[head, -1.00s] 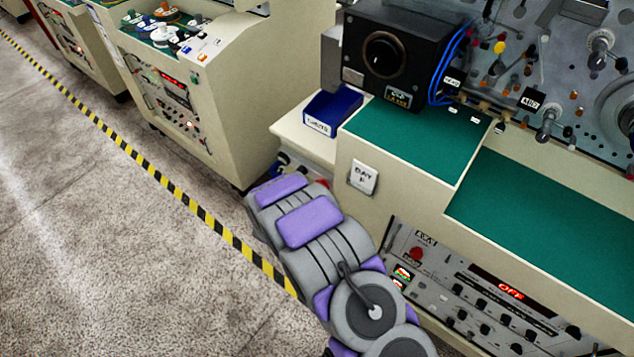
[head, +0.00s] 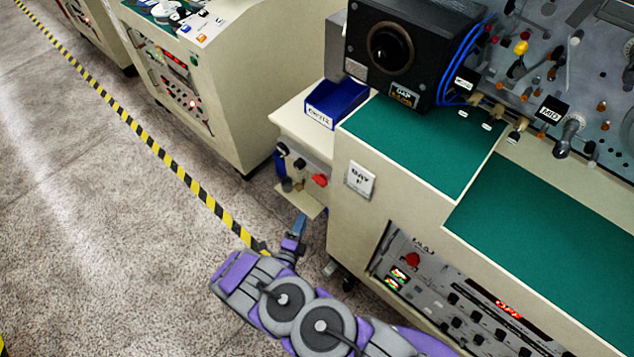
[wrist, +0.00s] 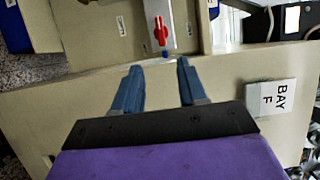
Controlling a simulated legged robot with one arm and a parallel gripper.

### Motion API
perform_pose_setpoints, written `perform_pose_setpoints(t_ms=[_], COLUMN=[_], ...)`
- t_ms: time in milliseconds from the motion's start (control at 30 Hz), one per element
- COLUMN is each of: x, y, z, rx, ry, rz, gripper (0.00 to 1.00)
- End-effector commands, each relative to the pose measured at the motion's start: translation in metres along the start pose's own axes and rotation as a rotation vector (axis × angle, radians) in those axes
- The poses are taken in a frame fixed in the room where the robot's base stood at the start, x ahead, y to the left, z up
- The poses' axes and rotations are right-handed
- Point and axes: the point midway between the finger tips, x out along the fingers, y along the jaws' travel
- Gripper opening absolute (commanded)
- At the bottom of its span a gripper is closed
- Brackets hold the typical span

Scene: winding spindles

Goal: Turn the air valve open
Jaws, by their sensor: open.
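The air valve has a small red handle (head: 320,180) on a pale panel on the side of the machine, low beside the bay F cabinet. It also shows in the wrist view as a red lever (wrist: 160,31) on a pale plate, near the top centre. My gripper (wrist: 160,70) has two blue fingers, parted and with nothing between them. In the wrist view the valve lies beyond the fingertips, roughly in line with the gap, and apart from them. In the head view my gripper (head: 299,222) is below and left of the valve.
A white "BAY F" plate (head: 360,180) is on the cabinet front; it is at right in the wrist view (wrist: 271,97). A blue bin (head: 335,103) sits on the ledge above the valve panel. Open floor lies left, with a striped line (head: 160,152).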

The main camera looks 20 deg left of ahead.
Motion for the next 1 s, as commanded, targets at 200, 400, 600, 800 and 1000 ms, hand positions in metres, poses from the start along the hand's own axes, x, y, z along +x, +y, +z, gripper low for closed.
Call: perform_pose_setpoints(t_ms=[200, 400, 600, 800, 1000], x=[0.034, 0.074, 0.114, 0.147, 0.166], y=[0.001, 0.002, 0.001, 0.001, 0.0], z=[-0.002, -0.003, -0.003, -0.003, -0.001], rx=[0.004, 0.005, 0.004, 0.002, 0.002], ry=[0.006, 0.004, 0.005, 0.004, 0.001], rz=[0.0, 0.002, 0.001, 0.0, 0.001], gripper=[0.41, 0.41, 0.41, 0.41, 0.41])
